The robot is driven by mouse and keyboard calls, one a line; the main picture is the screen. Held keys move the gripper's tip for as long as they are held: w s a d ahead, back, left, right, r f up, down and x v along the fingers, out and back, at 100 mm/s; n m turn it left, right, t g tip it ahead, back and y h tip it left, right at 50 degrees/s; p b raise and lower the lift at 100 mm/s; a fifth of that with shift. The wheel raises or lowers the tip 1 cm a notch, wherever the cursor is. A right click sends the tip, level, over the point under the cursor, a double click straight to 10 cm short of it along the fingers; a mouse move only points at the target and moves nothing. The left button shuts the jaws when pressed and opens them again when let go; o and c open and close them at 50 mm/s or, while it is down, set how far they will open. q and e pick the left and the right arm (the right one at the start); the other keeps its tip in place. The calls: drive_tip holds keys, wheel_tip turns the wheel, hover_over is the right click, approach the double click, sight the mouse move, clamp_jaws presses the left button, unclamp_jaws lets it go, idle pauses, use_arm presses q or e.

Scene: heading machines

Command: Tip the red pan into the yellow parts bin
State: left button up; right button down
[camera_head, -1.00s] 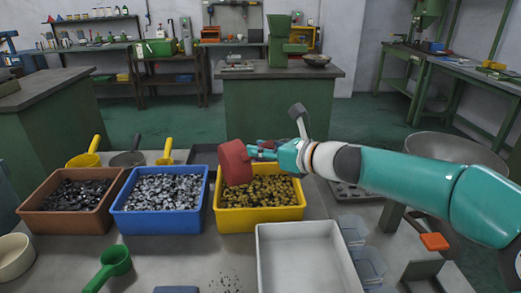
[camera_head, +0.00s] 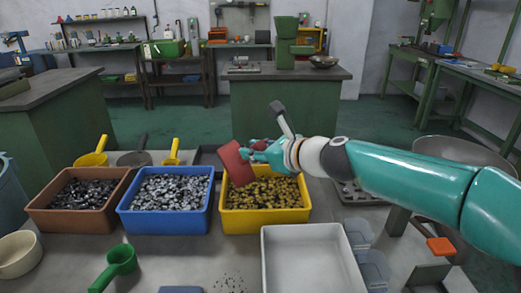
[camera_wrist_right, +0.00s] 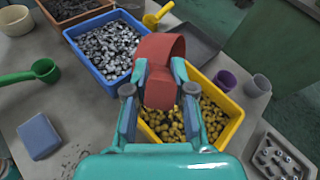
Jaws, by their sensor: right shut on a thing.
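The red pan (camera_head: 237,164) is tilted steeply over the back left part of the yellow parts bin (camera_head: 266,226). My right gripper (camera_head: 262,150) is shut on the red pan, and its teal arm comes in from the right. In the right wrist view the red pan (camera_wrist_right: 161,68) sits between the two fingers of my right gripper (camera_wrist_right: 157,92), above the yellow bin (camera_wrist_right: 229,131). The bin holds many brass-coloured parts. The inside of the pan is hidden in the head view. My left gripper is not in view.
A blue bin (camera_head: 164,224) with silvery parts and a brown bin (camera_head: 70,222) with dark parts stand left of the yellow one. A white tray (camera_head: 310,262) lies in front. A green scoop (camera_head: 120,258) and yellow scoops (camera_head: 92,158) are nearby. Small bits lie on the table.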

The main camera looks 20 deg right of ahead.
drive_tip(key=s+a+f+n+h+p, duration=0.1)
drive_tip(key=a+f+n+h+p, duration=0.3)
drive_tip(key=a+n+h+p, duration=0.3)
drive_tip(key=shift+s+a+n+p, duration=0.15)
drive_tip(key=shift+a+n+p, duration=0.65)
drive_tip(key=shift+a+p, duration=2.95)
drive_tip(key=d+p, duration=0.3)
drive_tip(key=shift+d, duration=0.15)
drive_tip(key=shift+f, duration=0.1)
